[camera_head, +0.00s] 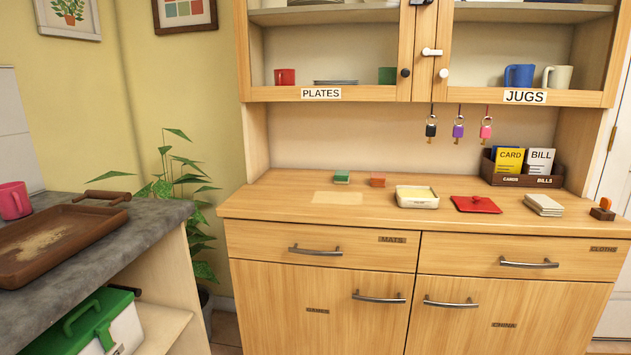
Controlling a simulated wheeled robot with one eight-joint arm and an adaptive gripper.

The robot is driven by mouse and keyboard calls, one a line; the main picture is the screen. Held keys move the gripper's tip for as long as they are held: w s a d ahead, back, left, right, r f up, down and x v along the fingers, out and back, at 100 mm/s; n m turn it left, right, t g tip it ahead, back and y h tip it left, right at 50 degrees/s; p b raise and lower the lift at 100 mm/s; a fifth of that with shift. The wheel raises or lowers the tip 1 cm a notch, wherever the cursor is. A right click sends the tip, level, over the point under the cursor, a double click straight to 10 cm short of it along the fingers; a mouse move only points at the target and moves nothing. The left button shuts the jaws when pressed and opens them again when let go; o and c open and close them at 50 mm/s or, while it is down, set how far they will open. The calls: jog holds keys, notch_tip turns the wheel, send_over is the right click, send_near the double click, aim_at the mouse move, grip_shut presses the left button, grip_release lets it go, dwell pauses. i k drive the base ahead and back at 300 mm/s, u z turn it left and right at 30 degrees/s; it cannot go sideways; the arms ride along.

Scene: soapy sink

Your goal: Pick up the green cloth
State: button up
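No thing in view is plainly a green cloth. A closed drawer (523,263) at the right of the dresser carries the label "CLOTHS". My gripper is not in view.
The dresser top holds an orange-brown block (377,180), an open tin (417,198), a red lid (476,204), pale squares (543,205) and a card rack (522,181). A grey counter (140,225) with a brown tray (58,243) stands left. The dresser's front left top is clear.

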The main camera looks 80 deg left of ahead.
aim_at(341, 176)
jog(key=k, duration=1.1)
jog(key=u, duration=1.7)
jog(key=i, duration=1)
jog(key=z, duration=0.05)
